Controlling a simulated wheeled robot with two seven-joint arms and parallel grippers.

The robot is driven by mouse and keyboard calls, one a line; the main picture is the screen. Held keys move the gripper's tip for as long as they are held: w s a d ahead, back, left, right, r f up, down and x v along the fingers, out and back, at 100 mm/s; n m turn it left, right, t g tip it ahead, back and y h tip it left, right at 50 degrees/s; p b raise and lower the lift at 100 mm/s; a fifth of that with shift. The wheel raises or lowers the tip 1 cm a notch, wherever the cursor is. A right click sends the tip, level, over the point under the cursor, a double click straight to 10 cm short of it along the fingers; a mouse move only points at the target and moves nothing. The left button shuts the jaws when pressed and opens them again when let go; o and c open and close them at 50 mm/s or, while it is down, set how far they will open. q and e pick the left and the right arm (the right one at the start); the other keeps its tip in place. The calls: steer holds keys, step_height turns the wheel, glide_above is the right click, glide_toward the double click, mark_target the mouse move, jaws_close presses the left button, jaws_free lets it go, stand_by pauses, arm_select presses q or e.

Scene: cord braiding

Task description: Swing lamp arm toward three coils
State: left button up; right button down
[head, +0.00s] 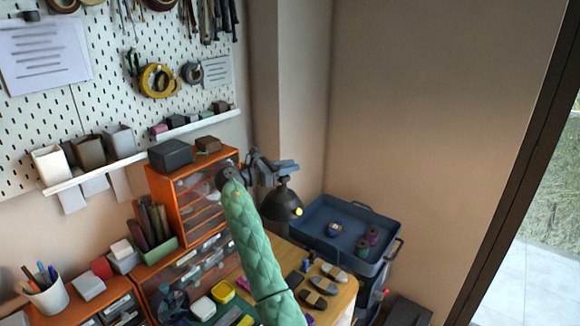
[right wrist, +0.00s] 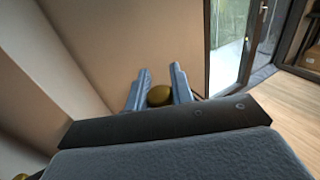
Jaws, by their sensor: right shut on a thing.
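The dark lamp head (head: 280,204) hangs with a lit bulb facing the lower right, in the head view's middle. My right gripper (head: 284,166) is just above it, at the end of my green-sleeved arm. In the right wrist view, its two blue-grey fingers (right wrist: 158,92) are shut on a round, brass-coloured knob (right wrist: 159,96), which seems to belong to the lamp arm. The rest of the lamp arm is mostly hidden behind my arm. My left gripper is not in view.
An orange drawer cabinet (head: 163,197) with a dark box (head: 172,156) on top stands left of the lamp. Several dark and pale pieces lie on the wooden bench (head: 343,299) below. A pegboard (head: 97,92) covers the left wall; the wall behind the tray is bare.

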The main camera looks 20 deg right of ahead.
steer(key=c, duration=1.3)
jaws_free()
steer(key=shift+o, duration=0.2)
steer(key=shift+a+f, duration=0.1)
steer(key=shift+a, duration=0.15)
steer(key=shift+a+f+b, duration=0.1)
steer(key=shift+a+b, duration=0.65)
steer(key=shift+a, duration=0.25)
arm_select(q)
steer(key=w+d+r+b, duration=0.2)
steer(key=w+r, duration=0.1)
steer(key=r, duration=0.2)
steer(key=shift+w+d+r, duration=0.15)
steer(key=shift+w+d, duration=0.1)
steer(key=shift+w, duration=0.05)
arm_select(e)
steer(key=shift+s+a, duration=0.15)
steer(key=shift+a, duration=1.2)
steer(key=shift+s+a, duration=0.1)
steer(key=shift+a, duration=1.2)
